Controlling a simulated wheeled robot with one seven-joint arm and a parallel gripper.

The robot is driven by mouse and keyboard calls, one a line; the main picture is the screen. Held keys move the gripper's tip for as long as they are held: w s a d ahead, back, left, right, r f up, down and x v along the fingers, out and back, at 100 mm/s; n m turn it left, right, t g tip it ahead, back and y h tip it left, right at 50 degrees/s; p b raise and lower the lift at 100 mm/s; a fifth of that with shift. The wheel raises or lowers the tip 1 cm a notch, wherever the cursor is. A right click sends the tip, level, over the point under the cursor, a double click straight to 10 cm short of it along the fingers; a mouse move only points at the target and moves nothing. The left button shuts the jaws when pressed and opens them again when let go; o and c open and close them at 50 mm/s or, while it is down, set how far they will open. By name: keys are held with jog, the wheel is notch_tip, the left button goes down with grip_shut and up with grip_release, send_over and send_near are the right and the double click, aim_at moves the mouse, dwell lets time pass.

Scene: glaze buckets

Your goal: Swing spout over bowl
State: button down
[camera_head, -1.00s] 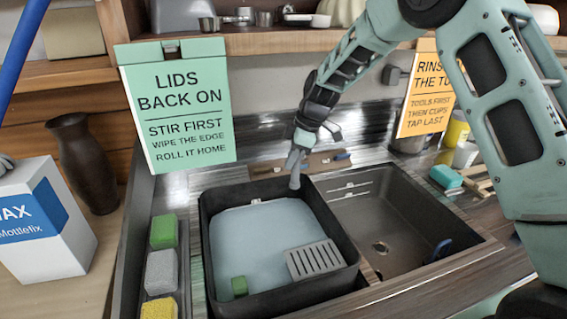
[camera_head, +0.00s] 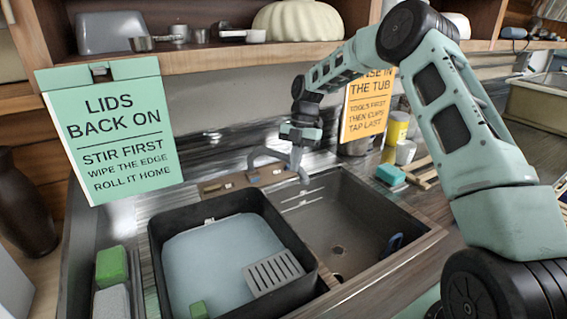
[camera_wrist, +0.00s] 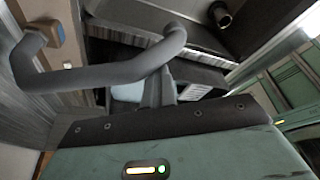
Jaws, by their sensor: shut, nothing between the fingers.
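The grey curved spout (camera_head: 266,153) arches behind the sink. Its downturned end appears above the back left corner of the empty right-hand sink bowl (camera_head: 350,228). My gripper (camera_head: 295,157) is beside the spout near that end, fingers shut with nothing between them. In the wrist view the spout (camera_wrist: 105,75) crosses in front of my gripper (camera_wrist: 160,85), and the closed fingers appear against or very near its side. I cannot tell whether they touch. The bowl has a drain and a small blue item (camera_head: 393,243) at its right.
A black tub (camera_head: 165,285) with pale liquid, a grey slotted piece (camera_head: 273,272) and a green block fills the left side. A green sign (camera_head: 115,135) and an orange sign (camera_head: 366,108) stand behind. A yellow bottle (camera_head: 395,132) and teal sponge (camera_head: 391,175) are right.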

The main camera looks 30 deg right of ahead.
jog(key=shift+w+d+n+p, duration=0.25)
jog(key=shift+w+d+n, duration=0.15)
jog(key=shift+d, duration=0.3)
jog(key=shift+w+d+n+p, duration=0.3)
jog(key=shift+d+n, duration=0.2)
jog(key=shift+d, duration=0.2)
